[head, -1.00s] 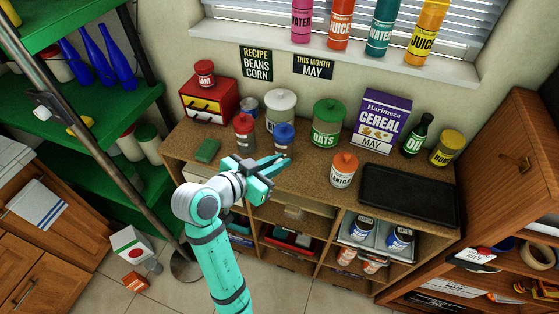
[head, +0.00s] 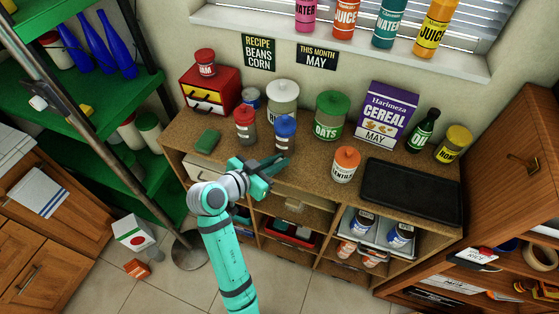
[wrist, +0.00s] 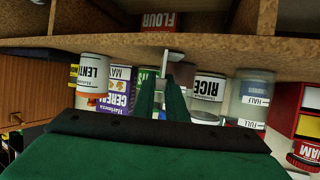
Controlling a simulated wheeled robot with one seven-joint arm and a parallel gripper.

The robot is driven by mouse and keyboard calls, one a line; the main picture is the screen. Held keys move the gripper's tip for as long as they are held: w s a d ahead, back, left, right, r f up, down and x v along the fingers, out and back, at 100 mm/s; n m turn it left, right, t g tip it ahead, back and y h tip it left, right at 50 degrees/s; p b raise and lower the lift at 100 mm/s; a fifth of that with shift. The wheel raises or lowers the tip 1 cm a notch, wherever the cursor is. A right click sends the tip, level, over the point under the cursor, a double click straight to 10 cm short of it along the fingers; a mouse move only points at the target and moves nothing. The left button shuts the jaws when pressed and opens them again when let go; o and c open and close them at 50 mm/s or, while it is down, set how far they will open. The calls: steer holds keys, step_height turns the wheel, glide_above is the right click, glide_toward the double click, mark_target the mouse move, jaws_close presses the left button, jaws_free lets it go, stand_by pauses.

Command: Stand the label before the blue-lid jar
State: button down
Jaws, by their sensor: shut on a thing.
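The blue-lid jar (head: 284,134) stands upright on the brown counter, with pale marks on its side. The red-lid jar (head: 245,126) stands to its left. My gripper (head: 284,164) is in front of the blue-lid jar, near the counter's front edge, with a gap between them in the picture. In the wrist view my green fingers (wrist: 163,98) are shut on a small pale piece (wrist: 173,55), seen nearly edge-on, which looks like the label. Its face does not show, and in the head view my gripper hides it. The fingers cover part of the jars behind in the wrist view.
An OATS jar (head: 331,116), a white-lid jar (head: 283,98), a cereal box (head: 387,114) and an orange-lid jar (head: 345,165) stand nearby. A green sponge (head: 207,140) lies at left; a black tray (head: 411,192) lies at right. Open shelves are below.

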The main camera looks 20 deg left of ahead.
steer(key=shift+a, duration=0.15)
steer(key=shift+s+f, duration=0.1)
steer(key=shift+s, duration=0.05)
steer(key=c, duration=1.8)
jaws_free()
